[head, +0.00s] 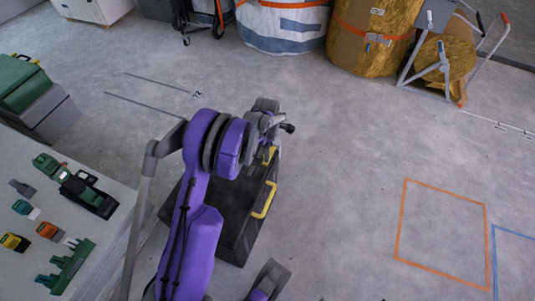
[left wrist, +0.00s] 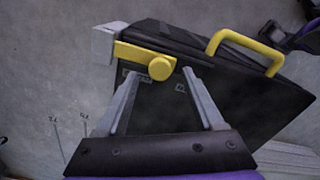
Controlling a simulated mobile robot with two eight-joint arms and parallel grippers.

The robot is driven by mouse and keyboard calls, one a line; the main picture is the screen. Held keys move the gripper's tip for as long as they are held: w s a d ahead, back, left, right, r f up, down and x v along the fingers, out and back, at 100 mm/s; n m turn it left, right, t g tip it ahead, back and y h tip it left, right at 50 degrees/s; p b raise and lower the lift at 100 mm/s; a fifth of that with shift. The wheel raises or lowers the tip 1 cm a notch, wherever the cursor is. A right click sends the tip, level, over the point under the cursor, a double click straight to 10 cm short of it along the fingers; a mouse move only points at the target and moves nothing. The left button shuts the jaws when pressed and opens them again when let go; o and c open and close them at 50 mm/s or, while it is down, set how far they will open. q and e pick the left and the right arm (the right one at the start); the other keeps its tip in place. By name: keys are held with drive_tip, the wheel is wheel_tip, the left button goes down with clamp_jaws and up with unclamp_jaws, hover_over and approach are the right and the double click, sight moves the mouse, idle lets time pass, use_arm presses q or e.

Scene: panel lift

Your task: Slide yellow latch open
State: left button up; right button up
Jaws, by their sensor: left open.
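The yellow latch (left wrist: 145,54) is a flat bar with a round knob (left wrist: 161,68), set against a light grey block at the top corner of a black case (left wrist: 240,100). In the head view a bit of the latch (head: 269,155) shows beside my wrist. My left gripper (left wrist: 153,77) is open, its two fingers spread with the knob in the gap between the tips; I cannot tell whether either touches it. A yellow handle (left wrist: 245,47) stands on the case; it also shows in the head view (head: 264,200). My right gripper is not clearly visible.
A workbench (head: 95,175) with several tools and blocks stands at the left. Large wrapped bales (head: 375,30) and a hand cart (head: 445,60) stand at the back. An orange square (head: 402,220) is marked on the clear floor at right.

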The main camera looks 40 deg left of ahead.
use_arm(q)
drive_tip(key=shift+f, duration=1.05)
clamp_jaws()
idle(0.7)
